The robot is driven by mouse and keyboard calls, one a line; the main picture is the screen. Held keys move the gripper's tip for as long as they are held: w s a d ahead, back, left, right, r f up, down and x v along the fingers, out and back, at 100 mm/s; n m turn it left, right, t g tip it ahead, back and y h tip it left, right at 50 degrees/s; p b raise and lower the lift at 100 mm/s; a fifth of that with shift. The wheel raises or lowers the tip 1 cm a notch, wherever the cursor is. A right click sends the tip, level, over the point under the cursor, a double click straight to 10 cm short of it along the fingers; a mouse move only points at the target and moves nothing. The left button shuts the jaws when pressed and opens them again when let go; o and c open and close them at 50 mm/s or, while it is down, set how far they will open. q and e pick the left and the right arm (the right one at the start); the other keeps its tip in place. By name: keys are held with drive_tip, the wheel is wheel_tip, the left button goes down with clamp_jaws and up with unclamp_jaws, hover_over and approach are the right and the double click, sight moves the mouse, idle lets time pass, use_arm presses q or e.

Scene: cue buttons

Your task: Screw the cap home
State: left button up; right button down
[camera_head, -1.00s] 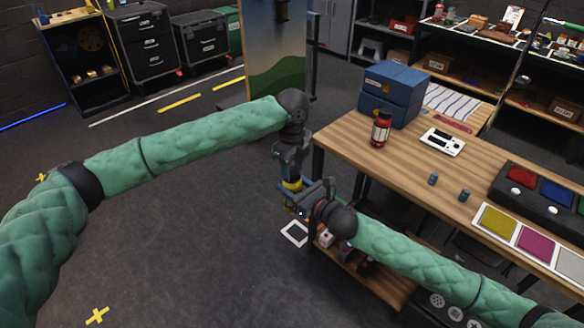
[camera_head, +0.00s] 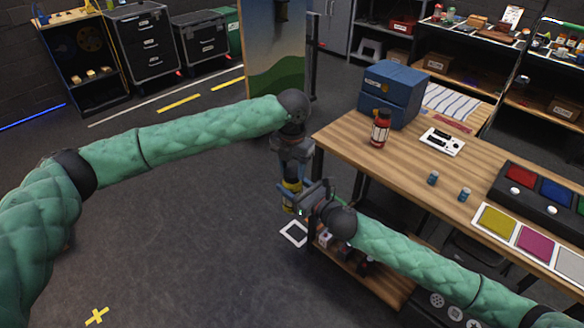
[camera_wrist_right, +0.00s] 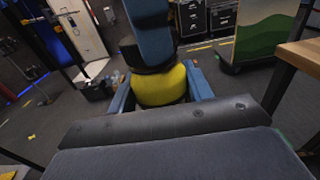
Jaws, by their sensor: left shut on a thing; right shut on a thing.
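A yellow rounded container (camera_head: 292,186) is held between my two grippers, off the table's left side. In the right wrist view the yellow body (camera_wrist_right: 160,86) sits between the blue fingers of my right gripper (camera_wrist_right: 160,97), which is shut on it. A dark cap-like band (camera_wrist_right: 147,56) covers its top. My left gripper (camera_head: 291,172) points down from above and is shut on that dark top; its blue finger (camera_wrist_right: 150,38) hides part of the cap. I cannot tell how tightly the cap sits or whether a gap is left under it.
The wooden table (camera_head: 400,165) stands to the right, carrying a red bottle (camera_head: 380,128), a blue box (camera_head: 393,92), two small blue-grey cylinders and a panel of coloured buttons (camera_head: 545,195). Open floor lies left.

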use_arm(q)
drive_tip(key=m, duration=0.5)
drive_tip(key=shift+w+r, duration=0.1)
drive_tip(key=o, duration=0.9)
drive_tip(key=shift+o, duration=0.2)
drive_tip(key=shift+r, duration=2.2)
drive_tip(key=shift+c, duration=0.4)
